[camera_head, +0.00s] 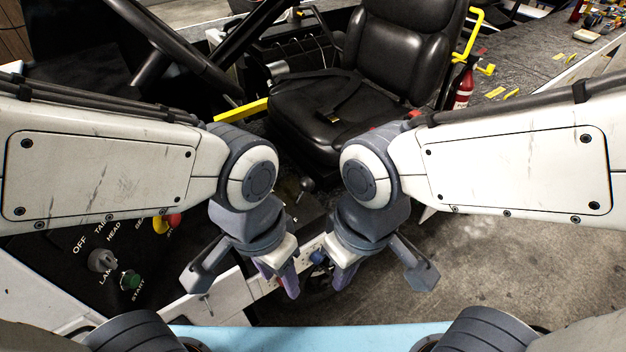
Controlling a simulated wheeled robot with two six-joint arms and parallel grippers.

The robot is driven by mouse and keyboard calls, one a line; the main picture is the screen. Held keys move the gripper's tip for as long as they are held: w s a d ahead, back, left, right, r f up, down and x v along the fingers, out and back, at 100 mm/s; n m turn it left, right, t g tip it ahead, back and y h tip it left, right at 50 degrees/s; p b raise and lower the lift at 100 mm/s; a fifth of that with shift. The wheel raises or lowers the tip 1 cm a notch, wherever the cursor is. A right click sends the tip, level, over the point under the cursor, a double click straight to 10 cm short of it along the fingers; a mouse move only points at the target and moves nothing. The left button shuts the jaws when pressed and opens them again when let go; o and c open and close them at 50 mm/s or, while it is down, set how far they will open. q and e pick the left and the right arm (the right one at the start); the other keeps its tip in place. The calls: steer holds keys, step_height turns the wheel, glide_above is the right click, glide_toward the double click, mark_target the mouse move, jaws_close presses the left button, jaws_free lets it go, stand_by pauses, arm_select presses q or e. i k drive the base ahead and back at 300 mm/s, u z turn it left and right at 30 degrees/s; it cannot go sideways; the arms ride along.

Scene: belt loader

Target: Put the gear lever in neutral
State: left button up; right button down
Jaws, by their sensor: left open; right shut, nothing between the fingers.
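The gear lever (307,185) is a short stalk with a dark round knob. It shows between my two wrists, on a dark panel in front of the seat, with a letter F printed near it. Its tilt and which position it sits in are hard to tell. My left gripper (282,276) is below and a little left of the lever in the picture, open and empty. My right gripper (336,276) is below and right of the lever, shut with nothing in it. Neither gripper touches the lever.
A black seat (345,100) stands behind the lever. A steering wheel (165,55) is at the upper left. Open concrete floor (490,270) is at the right.

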mark_target(306, 184)
steer(key=u, duration=1.9)
steer(key=k, duration=1.05)
steer(key=z, duration=1.85)
